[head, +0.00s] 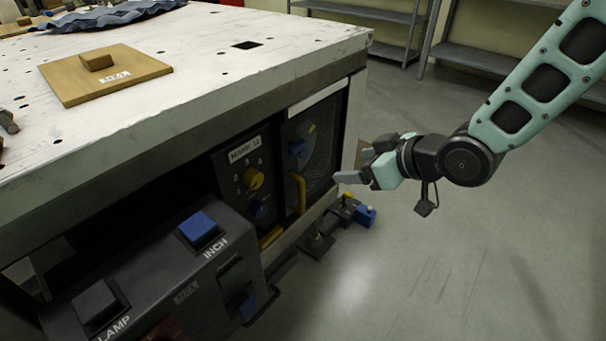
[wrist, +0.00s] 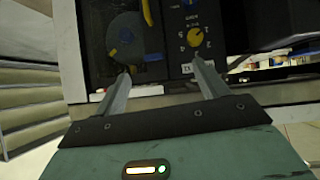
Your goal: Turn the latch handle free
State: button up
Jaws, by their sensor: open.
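A mesh-fronted door (head: 325,150) is set in the side of the bench. It carries a small blue handle-like piece (head: 298,148) with a yellow mark up to its right, and a yellow bar handle (head: 300,193) below. I cannot tell for certain which is the latch handle. In the wrist view, which is upside down, the blue piece (wrist: 153,57) is at the edge of a dark round disc (wrist: 125,35), and the yellow bar (wrist: 147,12) is at the top. My gripper (head: 350,177) is open and empty in front of the door, apart from it. Its fingers (wrist: 163,75) are spread below the blue piece.
A dial panel with a yellow knob (head: 254,179) adjoins the door. A control box (head: 165,275) with LAMP and INCH buttons juts out at the front. The white bench top (head: 220,75) overhangs the door and bears a wooden plate (head: 105,80).

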jog(key=w+d+f+t+y+b, duration=0.1)
jog(key=w+f+t+y+b, duration=0.1)
jog(key=w+f+y+b, duration=0.35)
jog(key=t+b, duration=0.1)
jog(key=b, duration=0.3)
send_near(300, 147)
jog(key=shift+y, duration=0.35)
jog(key=x, duration=0.9)
jog(key=shift+w+f, duration=0.2)
jog(key=shift+f, duration=0.05)
jog(key=shift+c, duration=0.3)
jog(key=c, duration=0.9)
